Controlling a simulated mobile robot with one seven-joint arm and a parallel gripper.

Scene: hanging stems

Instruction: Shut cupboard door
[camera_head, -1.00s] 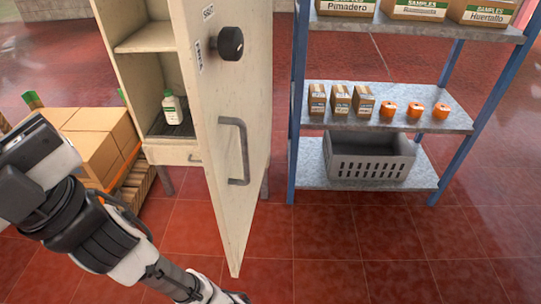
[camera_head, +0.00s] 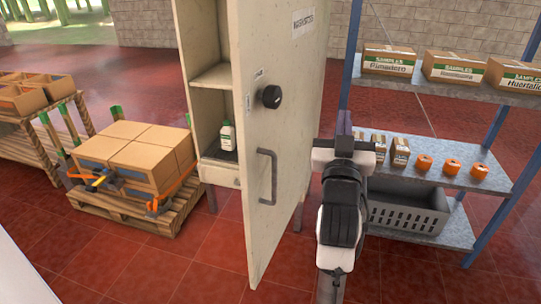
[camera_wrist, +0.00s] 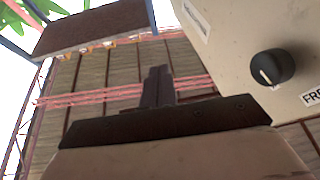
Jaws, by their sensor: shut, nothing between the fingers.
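The cupboard (camera_head: 205,45) is a cream cabinet with its door (camera_head: 300,85) standing wide open toward me. The door has a black round knob (camera_head: 270,96) and a grey bar handle (camera_head: 273,178). A small white bottle (camera_head: 227,135) stands on a shelf inside. My gripper (camera_head: 344,124) is to the right of the door, apart from the handle, in front of the shelf rack. In the wrist view my gripper's fingers (camera_wrist: 158,86) are together and empty. The door (camera_wrist: 225,45) and knob (camera_wrist: 271,66) show there at the right.
A blue-post rack (camera_head: 480,175) with sample boxes, orange items and a grey crate (camera_head: 405,212) stands close at the right. A pallet (camera_head: 165,218) of cardboard boxes (camera_head: 140,155) is left of the cupboard. Red tiled floor in front is free.

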